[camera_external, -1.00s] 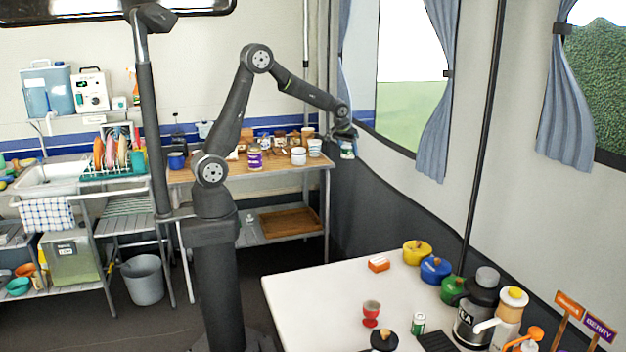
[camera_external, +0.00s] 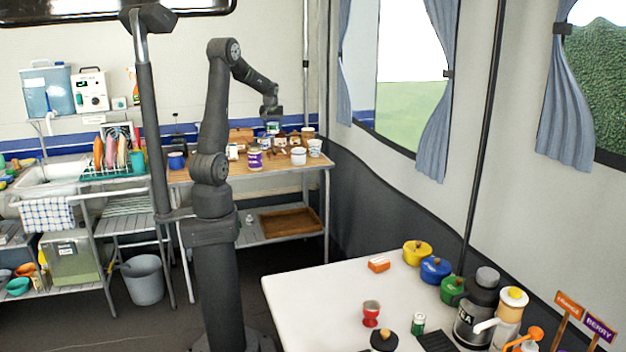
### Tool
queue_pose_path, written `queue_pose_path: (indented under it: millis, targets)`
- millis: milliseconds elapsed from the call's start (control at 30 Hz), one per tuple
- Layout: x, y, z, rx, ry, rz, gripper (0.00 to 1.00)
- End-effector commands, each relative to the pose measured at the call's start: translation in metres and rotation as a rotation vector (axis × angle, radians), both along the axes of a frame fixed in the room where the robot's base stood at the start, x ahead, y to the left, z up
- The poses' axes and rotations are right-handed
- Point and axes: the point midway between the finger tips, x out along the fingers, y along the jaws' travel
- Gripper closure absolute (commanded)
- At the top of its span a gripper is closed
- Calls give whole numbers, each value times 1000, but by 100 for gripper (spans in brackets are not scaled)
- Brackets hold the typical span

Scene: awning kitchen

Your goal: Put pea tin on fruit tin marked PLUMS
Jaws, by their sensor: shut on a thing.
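My gripper (camera_external: 272,119) is over the back counter, fingers pointing down, shut on a small pale tin with some green-blue on it, which I take as the pea tin (camera_external: 272,128). The tin is held at about the height of the goods at the counter's back; whether it touches anything below cannot be told. A tin with a purple and white label (camera_external: 254,159) stands upright near the counter's front edge, lower and left of my gripper in the picture. Its lettering is too small to read, so I cannot confirm it says PLUMS.
The wooden counter (camera_external: 202,176) carries several jars and tins close together, including a white tub (camera_external: 298,156) and a pale cup (camera_external: 315,148) on the right. A blue mug (camera_external: 176,160) stands at the left. A white table (camera_external: 325,290) is in front.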

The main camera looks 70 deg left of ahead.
Motion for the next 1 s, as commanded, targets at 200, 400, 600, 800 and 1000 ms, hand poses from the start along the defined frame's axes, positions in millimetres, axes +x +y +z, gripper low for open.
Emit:
queue_pose_path:
  millis: [200,400,600,800,1000]
  targets:
    - [-22,18,-3,-1,0,35,72]
    - [-46,53,-29,-2,1,39,72]
    - [-69,89,-55,-2,0,36,72]
    - [-80,107,-67,0,0,32,72]
    - [-80,108,-84,-2,1,31,72]
